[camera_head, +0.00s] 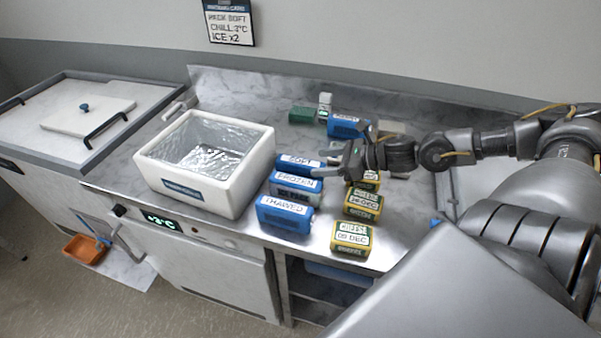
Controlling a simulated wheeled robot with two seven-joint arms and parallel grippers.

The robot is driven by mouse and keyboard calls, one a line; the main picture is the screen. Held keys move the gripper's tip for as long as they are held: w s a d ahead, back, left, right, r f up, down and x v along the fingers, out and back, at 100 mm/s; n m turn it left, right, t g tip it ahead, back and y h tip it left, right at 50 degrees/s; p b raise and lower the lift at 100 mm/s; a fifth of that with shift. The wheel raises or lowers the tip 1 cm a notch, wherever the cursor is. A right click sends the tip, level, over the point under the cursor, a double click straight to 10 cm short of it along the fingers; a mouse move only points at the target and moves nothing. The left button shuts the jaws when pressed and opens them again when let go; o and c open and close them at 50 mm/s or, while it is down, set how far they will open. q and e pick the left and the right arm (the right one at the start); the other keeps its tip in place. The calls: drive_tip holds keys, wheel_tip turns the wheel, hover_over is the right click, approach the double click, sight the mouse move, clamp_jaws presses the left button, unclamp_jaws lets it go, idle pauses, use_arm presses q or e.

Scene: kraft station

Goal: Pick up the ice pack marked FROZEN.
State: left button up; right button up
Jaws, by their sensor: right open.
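The ice pack marked FROZEN (295,186) is a blue block with a white label, lying on the steel counter in the middle of a column of ice packs. A blue pack marked THAWED (285,214) lies in front of it, and a blue pack marked SOFT (299,163) lies behind it. My right gripper (335,163) is open and empty, reaching in from the right. In the picture its fingers are just right of and above the FROZEN pack; the height gap is hard to judge. My left gripper is not in view.
A white foil-lined box (172,177) stands left of the packs. Several yellow-green cheese blocks (350,237) lie to the right, partly under my right arm. Another blue pack (345,126) and a green block (302,115) are at the back. A sign (229,22) hangs on the wall.

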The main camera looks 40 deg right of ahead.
sight(307, 162)
drive_tip(key=shift+w+a+f+b, duration=0.2)
drive_tip(key=shift+w+f+b, duration=0.1)
drive_tip(key=shift+w+b, duration=0.25)
drive_tip(key=shift+w+a+b, duration=0.15)
drive_tip(key=shift+w+b, duration=0.05)
drive_tip(key=shift+b, duration=0.1)
drive_tip(key=shift+w+a, duration=0.1)
drive_tip(key=shift+w, duration=0.15)
drive_tip(key=shift+w+a+f+p, duration=0.15)
drive_tip(key=shift+w+a+p, duration=0.2)
drive_tip(key=shift+w, duration=0.2)
drive_tip(key=shift+x, duration=0.85)
drive_tip(key=shift+s+f, duration=0.1)
drive_tip(key=c, duration=1.3)
